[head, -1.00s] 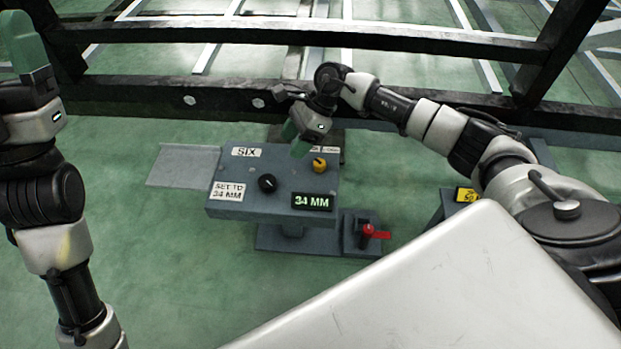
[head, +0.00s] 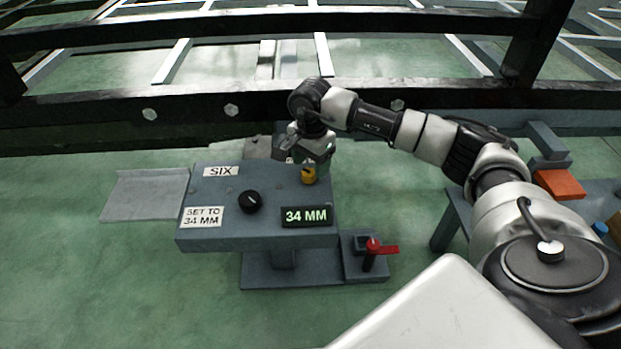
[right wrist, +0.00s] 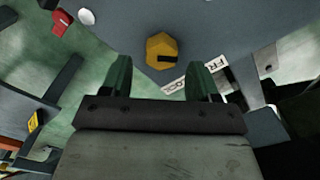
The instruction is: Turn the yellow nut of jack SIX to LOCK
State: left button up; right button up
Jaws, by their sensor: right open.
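Jack SIX is a blue-grey box (head: 240,238) on a pedestal, labelled SIX, with a black knob (head: 250,201) and a display reading 34 MM (head: 306,216). Its yellow nut (head: 309,174) stands near the far right corner of the top. In the right wrist view the yellow nut (right wrist: 162,50) has a dark mark on its right side, beside a white FREE/LOCK label (right wrist: 185,76) partly hidden by a finger. My right gripper (head: 312,160) is just above and behind the nut. Its green fingers (right wrist: 160,75) are open, with the nut ahead of the gap, apart from them. My left gripper is out of view.
A red-handled valve or lever (head: 374,247) stands at the box's lower right. A blue-grey table (head: 455,215) with an orange-red block (head: 558,184) is at right. The dark chassis beam (head: 200,107) runs behind the jack.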

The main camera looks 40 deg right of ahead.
jog(key=shift+f+b, duration=0.5)
jog(key=shift+f, duration=0.75)
